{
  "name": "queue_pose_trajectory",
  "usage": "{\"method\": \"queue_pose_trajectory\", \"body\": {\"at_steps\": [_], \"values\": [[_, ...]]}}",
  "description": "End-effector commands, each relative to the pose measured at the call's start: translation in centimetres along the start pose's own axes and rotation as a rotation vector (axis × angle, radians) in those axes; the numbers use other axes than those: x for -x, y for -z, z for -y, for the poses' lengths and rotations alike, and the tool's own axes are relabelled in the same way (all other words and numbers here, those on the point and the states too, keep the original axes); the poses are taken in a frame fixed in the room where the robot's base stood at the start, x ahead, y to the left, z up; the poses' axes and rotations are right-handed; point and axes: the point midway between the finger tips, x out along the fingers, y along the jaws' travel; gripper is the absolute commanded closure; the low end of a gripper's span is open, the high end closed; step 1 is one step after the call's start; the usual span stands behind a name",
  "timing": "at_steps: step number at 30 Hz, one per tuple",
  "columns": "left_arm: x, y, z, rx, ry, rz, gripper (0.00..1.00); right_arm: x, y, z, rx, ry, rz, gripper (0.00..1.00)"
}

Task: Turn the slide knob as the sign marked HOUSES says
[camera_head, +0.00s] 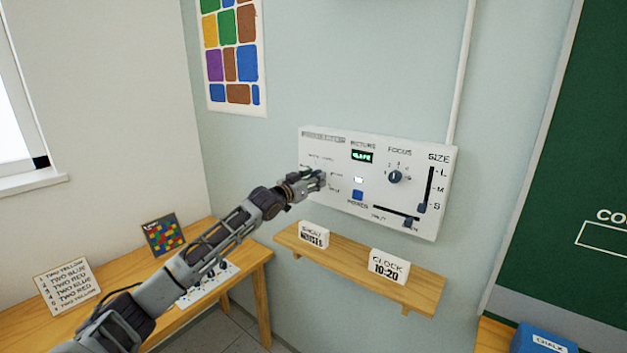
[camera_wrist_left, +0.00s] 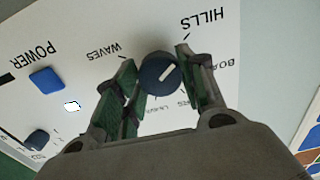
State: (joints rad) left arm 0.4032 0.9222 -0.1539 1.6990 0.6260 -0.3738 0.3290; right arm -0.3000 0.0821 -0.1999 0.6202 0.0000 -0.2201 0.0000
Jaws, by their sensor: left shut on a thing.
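A white control panel (camera_head: 310,150) is mounted on the wall. My left gripper (camera_head: 316,180) is at its left part, where it hides the slide knob in the head view. In the left wrist view the dark blue round slide knob (camera_wrist_left: 158,75) sits between the green pads of my left gripper (camera_wrist_left: 160,82), which is shut on it. The knob's white mark points toward the word HILLS (camera_wrist_left: 202,20). WAVES (camera_wrist_left: 104,50) is readable on the other side; other labels are partly hidden. A small sign (camera_head: 313,237) on the shelf reads SHOW HOUSES. My right gripper is not in view.
The panel also has a lit green display (camera_head: 362,156), a blue power button (camera_head: 358,195), a focus knob (camera_head: 396,177) and a size slider (camera_head: 423,207). A wooden shelf (camera_head: 345,266) below holds a CLOCK 10:20 sign (camera_head: 388,267). A table (camera_head: 258,262) stands left.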

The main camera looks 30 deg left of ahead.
Motion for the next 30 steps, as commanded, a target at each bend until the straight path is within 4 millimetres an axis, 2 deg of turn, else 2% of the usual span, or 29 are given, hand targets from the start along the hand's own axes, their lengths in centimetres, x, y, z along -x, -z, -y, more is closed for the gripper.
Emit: {"method": "queue_pose_trajectory", "body": {"at_steps": [11,30], "values": [[0.0,0.2,0.0,-0.152,0.0,0.001,0.84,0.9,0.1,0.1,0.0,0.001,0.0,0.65],[0.0,0.3,0.1,-0.728,0.0,0.0,0.84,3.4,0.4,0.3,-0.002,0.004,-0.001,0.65]]}}
